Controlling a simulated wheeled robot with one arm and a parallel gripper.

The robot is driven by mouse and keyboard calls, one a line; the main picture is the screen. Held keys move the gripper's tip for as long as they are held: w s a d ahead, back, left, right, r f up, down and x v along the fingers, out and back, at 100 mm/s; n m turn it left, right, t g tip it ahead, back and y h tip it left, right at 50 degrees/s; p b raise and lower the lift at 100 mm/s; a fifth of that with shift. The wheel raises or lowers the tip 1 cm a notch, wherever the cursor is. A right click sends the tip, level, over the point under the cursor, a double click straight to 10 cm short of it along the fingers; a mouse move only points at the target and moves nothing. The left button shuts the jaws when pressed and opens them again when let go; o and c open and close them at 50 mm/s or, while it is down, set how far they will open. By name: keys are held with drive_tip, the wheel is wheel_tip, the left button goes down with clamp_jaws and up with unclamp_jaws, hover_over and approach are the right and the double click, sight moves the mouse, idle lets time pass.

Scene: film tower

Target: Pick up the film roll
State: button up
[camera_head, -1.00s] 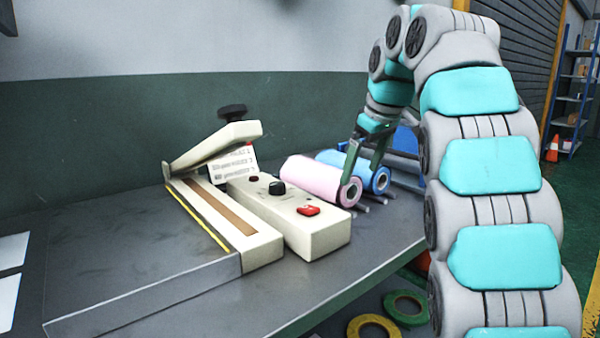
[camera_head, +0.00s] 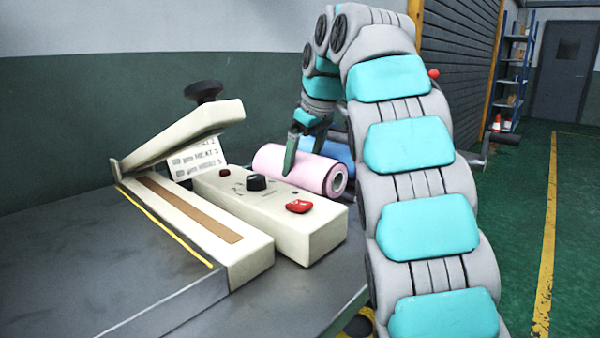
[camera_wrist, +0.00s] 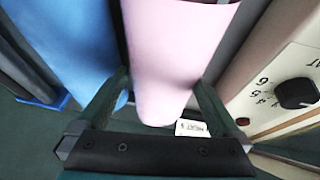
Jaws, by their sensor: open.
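A pink film roll (camera_head: 290,168) lies on its side behind the cream sealing machine, its dark core end facing front right. A blue film roll (camera_head: 332,148) lies just behind it, partly hidden by my arm. My gripper (camera_head: 302,160) points down at the pink roll, with its fingers apart. In the wrist view, the pink roll (camera_wrist: 170,55) shows between the two fingers of my gripper (camera_wrist: 163,80), and the blue roll (camera_wrist: 65,50) is beyond the left finger. I cannot tell whether either finger touches the pink roll.
The cream sealing machine (camera_head: 270,205), with a black knob and a red switch, stands close in front of the pink roll. Its raised lever (camera_head: 185,135) is at the left. The grey table (camera_head: 60,245) is bare at front left. Green floor lies right.

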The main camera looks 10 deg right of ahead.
drive_tip(key=shift+x, duration=1.75)
drive_tip(key=shift+s, duration=0.1)
clamp_jaws()
